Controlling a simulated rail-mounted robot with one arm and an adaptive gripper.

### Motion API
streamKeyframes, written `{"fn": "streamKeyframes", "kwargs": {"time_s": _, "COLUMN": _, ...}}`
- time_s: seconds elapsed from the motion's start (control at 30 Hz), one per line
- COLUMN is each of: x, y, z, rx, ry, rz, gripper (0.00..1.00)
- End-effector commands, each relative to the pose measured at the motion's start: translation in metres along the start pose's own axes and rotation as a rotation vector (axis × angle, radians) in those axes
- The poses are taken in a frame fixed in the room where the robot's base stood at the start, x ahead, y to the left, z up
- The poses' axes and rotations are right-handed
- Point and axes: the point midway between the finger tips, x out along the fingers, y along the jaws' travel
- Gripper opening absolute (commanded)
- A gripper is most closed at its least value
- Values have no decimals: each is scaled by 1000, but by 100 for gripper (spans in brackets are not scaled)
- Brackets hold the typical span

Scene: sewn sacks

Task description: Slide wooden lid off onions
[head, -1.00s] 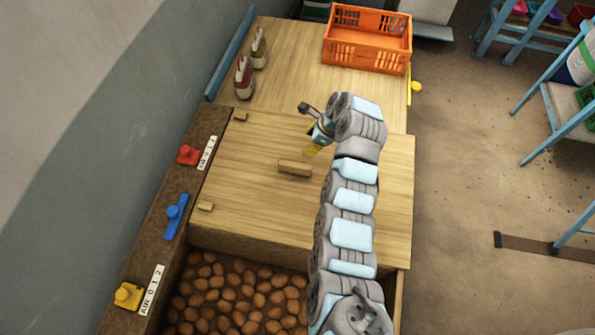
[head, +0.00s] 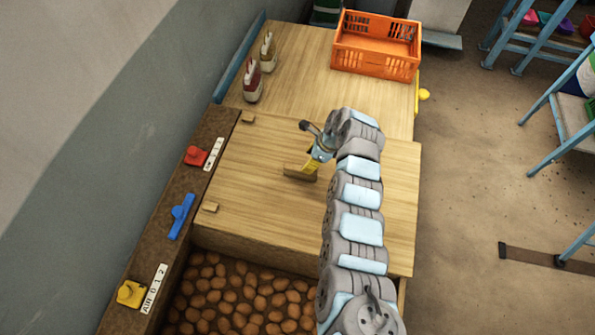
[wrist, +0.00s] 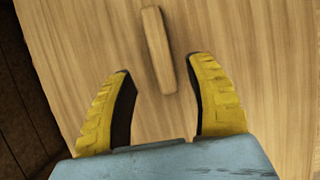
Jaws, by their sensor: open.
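The wooden lid (head: 260,205) lies flat over the back part of the onion bin. Its bar-shaped wooden handle (head: 298,173) is near the middle of the lid, partly hidden by my gripper. Several brown onions (head: 235,294) show in the uncovered front part of the bin. My gripper (head: 311,171) is over the lid at the handle. In the wrist view, the open yellow fingers (wrist: 163,90) are empty, with the handle (wrist: 158,48) ahead of them and its near end reaching between the tips. I cannot tell the height gap.
An orange crate (head: 375,52) stands at the back right of the wooden surface. Two bottles (head: 252,84) stand at the back left. Red (head: 195,155), blue (head: 181,212) and yellow (head: 130,293) controls line the left ledge.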

Motion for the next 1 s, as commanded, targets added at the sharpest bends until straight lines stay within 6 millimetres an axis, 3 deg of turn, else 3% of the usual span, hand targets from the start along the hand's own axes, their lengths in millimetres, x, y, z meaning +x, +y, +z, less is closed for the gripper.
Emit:
{"fn": "streamKeyframes", "kwargs": {"time_s": 0.57, "x": 48, "y": 1, "z": 0, "rx": -1, "ry": 2, "rz": 3, "gripper": 54}}
{"fn": "streamKeyframes", "kwargs": {"time_s": 1.0, "x": 100, "y": 1, "z": -1, "rx": 1, "ry": 0, "rz": 2, "gripper": 54}}
